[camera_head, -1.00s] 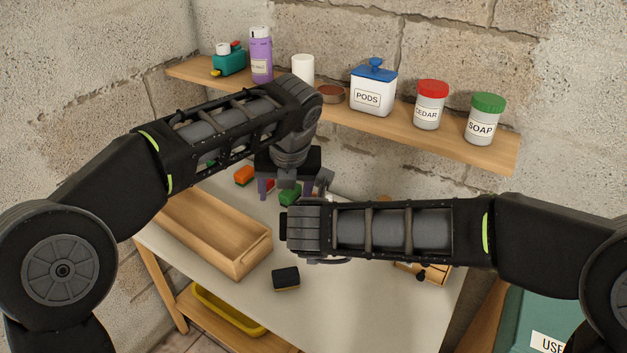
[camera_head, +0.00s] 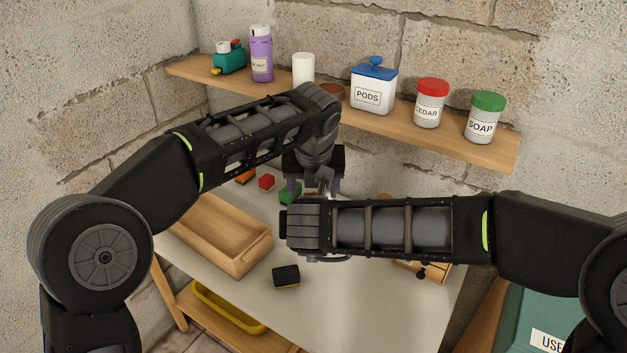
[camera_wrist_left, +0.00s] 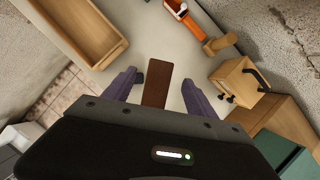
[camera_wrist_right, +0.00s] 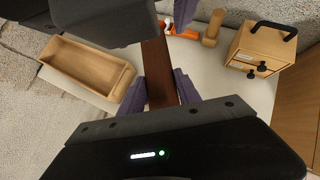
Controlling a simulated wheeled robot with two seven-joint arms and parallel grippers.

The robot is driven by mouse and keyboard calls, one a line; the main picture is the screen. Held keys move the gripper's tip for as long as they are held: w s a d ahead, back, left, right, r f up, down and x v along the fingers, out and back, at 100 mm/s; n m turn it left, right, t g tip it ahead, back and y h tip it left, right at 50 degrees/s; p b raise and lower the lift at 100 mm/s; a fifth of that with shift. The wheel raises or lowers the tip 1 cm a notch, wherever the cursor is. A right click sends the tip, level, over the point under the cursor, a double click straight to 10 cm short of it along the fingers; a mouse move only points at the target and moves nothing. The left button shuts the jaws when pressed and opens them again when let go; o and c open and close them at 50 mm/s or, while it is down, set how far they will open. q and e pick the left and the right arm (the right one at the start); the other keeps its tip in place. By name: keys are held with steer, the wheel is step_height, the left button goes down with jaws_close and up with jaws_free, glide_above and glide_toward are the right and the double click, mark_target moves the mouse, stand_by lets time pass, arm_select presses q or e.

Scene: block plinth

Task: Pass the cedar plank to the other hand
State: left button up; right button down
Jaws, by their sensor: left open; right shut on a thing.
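The cedar plank is a dark reddish-brown bar. In the right wrist view the plank (camera_wrist_right: 158,65) runs between the purple fingers of my right gripper (camera_wrist_right: 166,82), which is shut on it. In the left wrist view the plank (camera_wrist_left: 157,84) lies between the spread fingers of my left gripper (camera_wrist_left: 160,84), with gaps on both sides. In the head view my left gripper (camera_head: 313,188) points down just behind my right wrist, its fingers apart. The right fingers and most or all of the plank are hidden there by my right arm.
A wooden tray (camera_head: 225,232) and a black sponge (camera_head: 286,276) are on the table. A small wooden box with a dark handle (camera_wrist_right: 262,48) stands at right. A shelf (camera_head: 450,142) with jars and bottles runs behind my arms. Small coloured blocks (camera_head: 266,182) lie near my left gripper.

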arm_select(q)
steer(key=shift+x, duration=1.95)
steer(key=shift+c, duration=0.5)
jaws_close()
arm_select(e)
steer(key=c, duration=0.8)
jaws_free()
steer(key=shift+o, duration=0.2)
steer(key=v, duration=1.2)
